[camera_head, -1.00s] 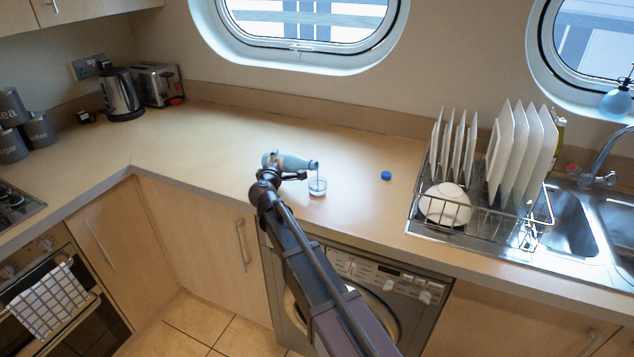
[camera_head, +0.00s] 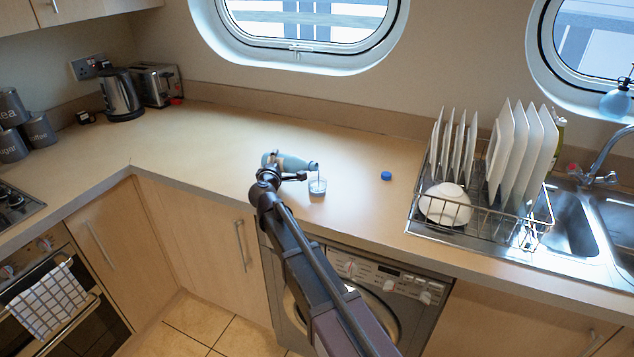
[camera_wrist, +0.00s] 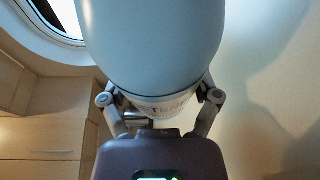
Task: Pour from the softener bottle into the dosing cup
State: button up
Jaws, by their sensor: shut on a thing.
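The softener bottle (camera_head: 292,162) is pale blue and tilted nearly flat above the worktop, its dark mouth to the right. My gripper (camera_head: 283,177) is shut on it; in the wrist view the bottle (camera_wrist: 150,45) fills the space between the fingers of my gripper (camera_wrist: 155,105). The clear dosing cup (camera_head: 317,187) stands upright on the worktop just below the bottle's mouth. A thin stream runs from the mouth down into the cup. The cup seems to hold some liquid, but its level is too small to read. The wrist view does not show the cup.
A blue cap (camera_head: 386,176) lies on the worktop (camera_head: 345,215) right of the cup. A dish rack (camera_head: 480,215) with plates and a white bowl (camera_head: 445,204) stands farther right by the sink. A kettle (camera_head: 121,95) and toaster (camera_head: 158,84) stand back left. The worktop around the cup is clear.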

aim_at(287, 170)
jog(key=shift+r, duration=0.1)
dwell(0.9)
jog(key=shift+d+r+n+g+p, duration=0.1)
jog(key=shift+n+g+p, duration=0.2)
jog(key=shift+n+p, duration=0.35)
jog(key=shift+s+d+f+n+g+h, duration=0.2)
jog(key=shift+d+f+n+g+h, duration=0.1)
jog(key=shift+f+n, duration=0.45)
jog(key=shift+s+d+r+n+g+p, duration=0.15)
jog(key=shift+d+r+n+g+p, duration=0.1)
jog(key=shift+d+n+g+p, duration=0.25)
jog(key=shift+s+d+n, duration=0.1)
jog(key=shift+n, duration=0.3)
jog(key=shift+s+d+r+n+g+h+p, duration=0.1)
jog(key=shift+s+d+n+g+h+p, duration=0.05)
jog(key=shift+d+n+h+p, duration=0.3)
jog(key=shift+s+d+r+n+g+h+p, duration=0.15)
jog(key=shift+d+n+h+p, duration=0.2)
jog(key=shift+n, duration=0.2)
jog(key=shift+d+f+n+g+h+p, duration=0.15)
jog(key=shift+n+g+h+p, duration=0.35)
jog(key=shift+n, duration=0.6)
jog(key=shift+s+d+f+n+g+h, duration=0.15)
jog(key=shift+d+n+g+h, duration=0.1)
jog(key=shift+n+h, duration=0.35)
jog(key=shift+s+d+f+n+g+h, duration=0.15)
jog(key=shift+d+n+h, duration=0.15)
jog(key=shift+n, duration=0.5)
